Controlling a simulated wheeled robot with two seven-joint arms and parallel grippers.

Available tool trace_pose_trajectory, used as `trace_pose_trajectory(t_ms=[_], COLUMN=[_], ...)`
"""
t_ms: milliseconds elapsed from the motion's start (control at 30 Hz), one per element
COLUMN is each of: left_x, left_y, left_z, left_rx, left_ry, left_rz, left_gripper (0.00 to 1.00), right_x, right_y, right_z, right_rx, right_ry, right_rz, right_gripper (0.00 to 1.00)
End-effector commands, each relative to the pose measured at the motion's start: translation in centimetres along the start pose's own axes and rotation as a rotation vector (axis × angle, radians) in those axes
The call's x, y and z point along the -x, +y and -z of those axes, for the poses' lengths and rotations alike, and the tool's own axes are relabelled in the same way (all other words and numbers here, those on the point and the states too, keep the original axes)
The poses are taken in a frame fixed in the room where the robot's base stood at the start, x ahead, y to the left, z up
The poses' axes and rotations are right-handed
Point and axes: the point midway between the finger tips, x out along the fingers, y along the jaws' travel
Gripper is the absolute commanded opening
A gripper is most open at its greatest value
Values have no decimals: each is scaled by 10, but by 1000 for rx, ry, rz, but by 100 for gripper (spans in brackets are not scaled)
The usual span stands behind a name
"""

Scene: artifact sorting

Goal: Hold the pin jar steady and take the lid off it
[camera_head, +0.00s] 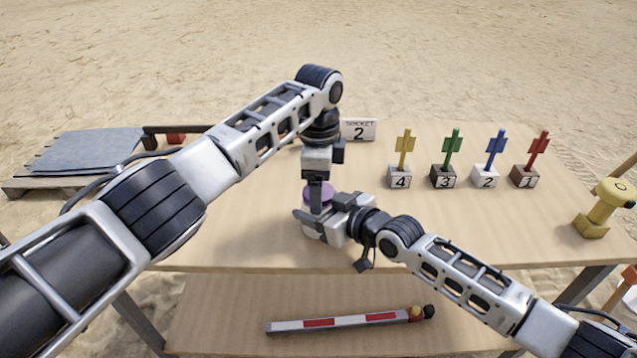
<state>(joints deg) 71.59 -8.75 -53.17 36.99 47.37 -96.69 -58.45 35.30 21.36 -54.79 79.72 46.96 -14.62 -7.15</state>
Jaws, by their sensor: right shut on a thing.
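The pin jar stands near the middle of the table; its purple lid (325,190) shows between my two grippers. The jar's body is mostly hidden by my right gripper (318,222), which comes in from the right, low at the jar, and is shut on it. My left gripper (317,198) points straight down from above at the purple lid, in front of part of it. Its fingers overlap the lid in the picture, and I cannot tell whether they grip it.
Numbered blocks with yellow (405,150), green (452,148), blue (495,147) and red (538,150) markers stand at the back right. A yellow device (602,208) is at the right edge. A red-white bar (340,321) lies on the lower shelf.

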Motion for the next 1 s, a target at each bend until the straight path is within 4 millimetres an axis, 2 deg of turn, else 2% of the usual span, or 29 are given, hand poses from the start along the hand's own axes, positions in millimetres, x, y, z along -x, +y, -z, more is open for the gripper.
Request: trace_pose_trajectory(t_ms=[167, 400, 467, 733, 867, 1000], left_x=[12, 42, 46, 76, 74, 54], left_y=[-1, -1, 0, -1, 0, 0], left_z=[0, 0, 0, -1, 0, 0], left_rx=[-1, -1, -5, -250, -300, -300], left_ry=[1, 1, 0, -4, -1, 0], left_rz=[3, 3, 2, 5, -1, -3], left_gripper=[75, 75, 72, 72, 72, 72], right_x=[0, 0, 0, 0, 0, 0], right_y=[0, 0, 0, 0, 0, 0], right_z=[0, 0, 0, 0, 0, 0], right_rx=[0, 0, 0, 0, 0, 0], right_ry=[0, 0, 0, 0, 0, 1], right_rz=[0, 0, 0, 0, 0, 0], right_gripper=[0, 0, 0, 0, 0, 0])
